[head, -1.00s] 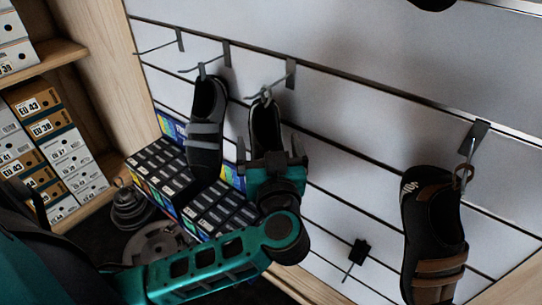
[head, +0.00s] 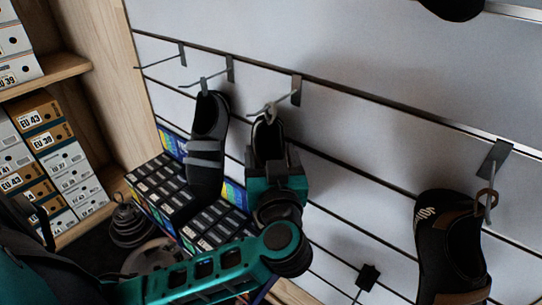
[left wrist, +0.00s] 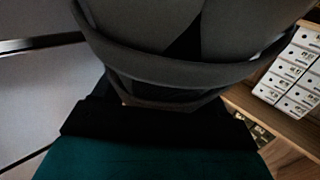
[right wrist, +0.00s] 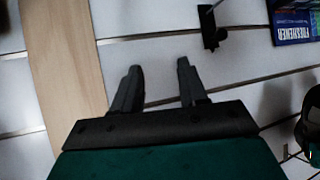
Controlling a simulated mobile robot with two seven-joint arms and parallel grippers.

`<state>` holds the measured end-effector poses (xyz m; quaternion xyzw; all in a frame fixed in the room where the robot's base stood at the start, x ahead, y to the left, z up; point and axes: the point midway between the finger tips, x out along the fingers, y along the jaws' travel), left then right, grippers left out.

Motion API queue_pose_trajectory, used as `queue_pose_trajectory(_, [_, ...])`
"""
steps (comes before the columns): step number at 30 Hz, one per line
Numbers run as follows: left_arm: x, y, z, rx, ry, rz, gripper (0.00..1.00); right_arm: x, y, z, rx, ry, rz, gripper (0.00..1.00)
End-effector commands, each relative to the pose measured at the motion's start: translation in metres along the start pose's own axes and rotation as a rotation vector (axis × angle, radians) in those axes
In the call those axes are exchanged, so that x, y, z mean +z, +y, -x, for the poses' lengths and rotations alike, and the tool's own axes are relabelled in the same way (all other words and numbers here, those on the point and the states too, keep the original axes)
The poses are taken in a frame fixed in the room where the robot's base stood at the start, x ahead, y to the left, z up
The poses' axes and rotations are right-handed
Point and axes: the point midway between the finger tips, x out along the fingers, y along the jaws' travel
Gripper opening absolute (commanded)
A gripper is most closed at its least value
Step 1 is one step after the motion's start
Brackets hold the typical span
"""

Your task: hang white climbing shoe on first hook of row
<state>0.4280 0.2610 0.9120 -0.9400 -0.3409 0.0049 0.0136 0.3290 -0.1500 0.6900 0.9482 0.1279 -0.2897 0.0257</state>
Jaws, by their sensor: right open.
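A dark grey shoe with a pale rim (head: 268,135) hangs by its heel loop at the third hook (head: 296,91) of the upper row. No shoe looks plainly white. My left gripper (head: 276,170) has its fingers drawn in on this shoe's lower part, which it hides. The shoe's grey underside (left wrist: 195,40) fills the left wrist view. The leftmost hook (head: 165,62) is bare. The second hook (head: 213,77) holds a black shoe with grey straps (head: 207,145). My right gripper (right wrist: 158,88) is open and empty, facing the wall in the right wrist view.
A black and brown shoe (head: 440,240) hangs from a hook (head: 492,165) at right. A small empty hook (head: 367,276) is lower down. Small boxes (head: 160,185) stand below the hanging shoes. Shoe boxes (head: 45,130) fill shelves at left.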

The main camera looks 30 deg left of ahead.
Motion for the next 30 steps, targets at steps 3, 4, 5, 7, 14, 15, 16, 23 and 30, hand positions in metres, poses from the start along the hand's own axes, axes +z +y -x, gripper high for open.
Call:
queue_pose_trajectory(3, [0.000, 0.000, 0.000, 0.000, 0.000, 0.000, 0.59, 0.000, 0.000, 0.000, 0.001, 0.000, -0.003, 0.43])
queue_pose_trajectory(4, [0.000, 0.000, 0.000, 0.000, 0.000, 0.000, 0.56, 0.000, 0.000, 0.000, 0.001, 0.001, -0.004, 0.43])
queue_pose_trajectory(5, [0.000, 0.000, 0.000, 0.000, 0.000, 0.000, 0.53, 0.000, 0.000, 0.000, 0.001, 0.001, -0.005, 0.43])
queue_pose_trajectory(7, [0.000, 0.000, 0.000, 0.000, 0.000, 0.000, 0.46, 0.000, -0.001, 0.000, 0.002, 0.001, -0.006, 0.43])
queue_pose_trajectory(14, [-0.001, 0.000, 0.000, -0.001, 0.001, 0.001, 0.33, -0.001, -0.001, 0.000, 0.002, 0.001, -0.009, 0.43])
queue_pose_trajectory(15, [-0.001, 0.000, 0.000, -0.001, 0.001, 0.001, 0.33, -0.001, -0.001, 0.000, 0.002, 0.001, -0.009, 0.43])
queue_pose_trajectory(16, [-0.002, 0.000, 0.000, -0.001, 0.001, 0.001, 0.33, -0.001, -0.001, 0.001, 0.002, 0.001, -0.009, 0.43])
queue_pose_trajectory(23, [-0.007, -0.001, 0.001, -0.001, 0.001, 0.000, 0.33, -0.009, -0.001, 0.006, 0.002, 0.000, -0.009, 0.43])
queue_pose_trajectory(30, [-0.011, -0.002, 0.002, -0.001, 0.001, 0.000, 0.33, -0.017, -0.001, 0.011, 0.002, -0.001, -0.009, 0.43])
